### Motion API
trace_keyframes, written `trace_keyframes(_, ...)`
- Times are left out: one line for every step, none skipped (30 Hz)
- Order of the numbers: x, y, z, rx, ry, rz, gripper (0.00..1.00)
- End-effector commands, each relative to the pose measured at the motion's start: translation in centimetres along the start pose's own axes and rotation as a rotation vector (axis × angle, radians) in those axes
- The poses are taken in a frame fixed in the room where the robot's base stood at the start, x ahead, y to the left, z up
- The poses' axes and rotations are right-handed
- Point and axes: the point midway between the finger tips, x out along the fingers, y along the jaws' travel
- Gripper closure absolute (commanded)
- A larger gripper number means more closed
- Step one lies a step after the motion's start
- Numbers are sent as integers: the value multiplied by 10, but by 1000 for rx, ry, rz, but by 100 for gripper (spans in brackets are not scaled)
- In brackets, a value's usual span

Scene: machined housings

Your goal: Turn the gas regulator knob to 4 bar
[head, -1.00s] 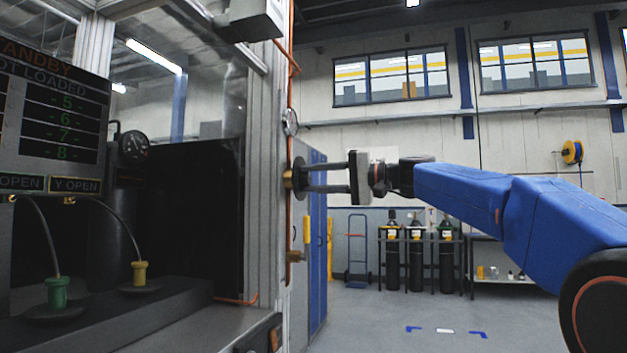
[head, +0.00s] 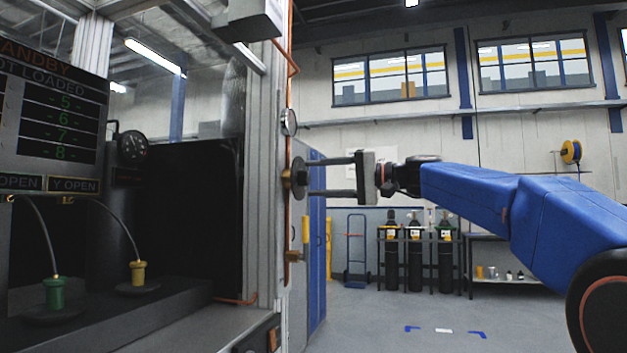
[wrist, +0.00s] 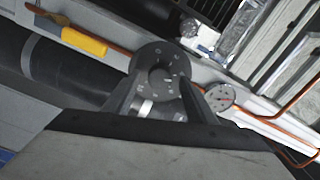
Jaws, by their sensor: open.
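The regulator knob (head: 299,177) is a dark round disc on a brass fitting at the edge of the machine's frame. In the wrist view the knob (wrist: 149,56) faces me with small pale marks, too small to read. My gripper (head: 308,177) is open, its two long fingers pointing left at the knob, one higher and one lower. In the wrist view my gripper (wrist: 160,88) has a finger on either side of the knob's lower part. I cannot tell whether the fingertips touch it. A white-faced gauge (head: 289,122) is above the knob; a dial (wrist: 219,97) shows beside the right finger.
A yellow handle (head: 306,229) and brass valve sit below the knob; a yellow handle (wrist: 84,41) also shows in the wrist view. A copper pipe (head: 288,215) runs down the frame. Gas cylinders (head: 415,245) stand far back. The floor at right is clear.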

Motion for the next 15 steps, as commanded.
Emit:
trace_keyframes(-9,0,-1,-1,3,0,49)
trace_keyframes(-15,0,-1,-1,3,0,49)
trace_keyframes(-22,0,-1,0,4,0,49)
trace_keyframes(-28,0,-1,0,4,1,49)
trace_keyframes(-33,0,-1,1,4,1,49)
trace_keyframes(-40,0,-1,0,4,1,49)
trace_keyframes(-46,0,-1,0,4,1,49)
trace_keyframes(-52,0,-1,0,4,1,49)
trace_keyframes(-58,0,-1,0,4,1,49)
trace_keyframes(-64,0,-1,0,4,1,49)
trace_keyframes(-69,0,-1,0,4,1,49)
trace_keyframes(-76,0,-1,1,4,1,49)
trace_keyframes(-82,1,-1,1,4,1,49)
trace_keyframes(-87,1,-1,2,4,1,49)
trace_keyframes(-94,1,-1,2,4,1,49)
